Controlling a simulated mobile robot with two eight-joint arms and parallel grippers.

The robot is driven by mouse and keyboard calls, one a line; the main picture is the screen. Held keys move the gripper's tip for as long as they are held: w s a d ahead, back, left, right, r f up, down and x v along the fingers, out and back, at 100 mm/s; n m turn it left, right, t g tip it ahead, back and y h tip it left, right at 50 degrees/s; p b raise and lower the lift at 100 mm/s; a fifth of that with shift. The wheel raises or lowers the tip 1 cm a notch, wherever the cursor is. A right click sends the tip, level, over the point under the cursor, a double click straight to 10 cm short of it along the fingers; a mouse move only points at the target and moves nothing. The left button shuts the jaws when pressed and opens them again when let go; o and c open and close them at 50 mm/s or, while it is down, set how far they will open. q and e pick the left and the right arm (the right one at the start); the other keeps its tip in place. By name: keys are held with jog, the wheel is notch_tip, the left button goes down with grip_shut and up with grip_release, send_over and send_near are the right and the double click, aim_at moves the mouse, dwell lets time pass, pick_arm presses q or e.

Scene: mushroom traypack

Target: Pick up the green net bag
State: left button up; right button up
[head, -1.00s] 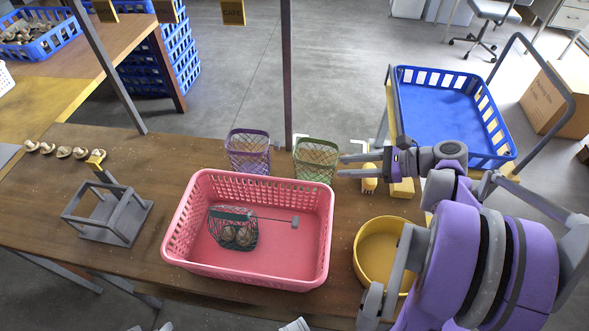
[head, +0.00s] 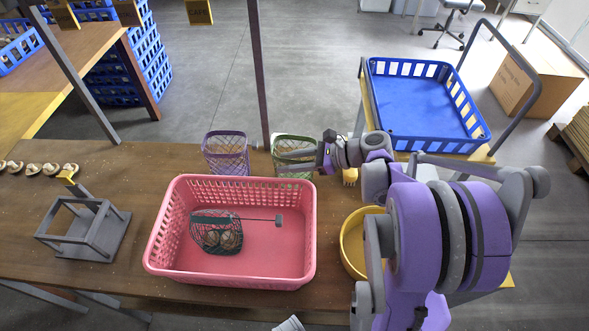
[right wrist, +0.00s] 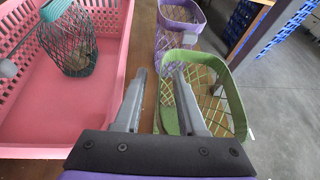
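The green net bag (head: 294,141) stands upright at the table's back edge, behind the pink basket. It also shows in the right wrist view (right wrist: 236,104), with its mouth open and a broad green rim. My right gripper (head: 280,161) reaches in from the right, its fingers across the bag. In the right wrist view my right gripper (right wrist: 160,74) is open. Its right finger overlaps the bag and its left finger is outside, with the bag's near side partly between them. Contact cannot be told. My left gripper is not in view.
A purple net bag (head: 226,150) stands just left of the green one. The pink basket (head: 165,232) holds a dark green net with mushrooms. A yellow bowl (head: 350,250) is partly hidden by my right arm. A grey frame (head: 92,245) stands at left.

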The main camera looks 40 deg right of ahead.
jog(key=shift+c, duration=0.2)
grip_shut()
dwell(1.2)
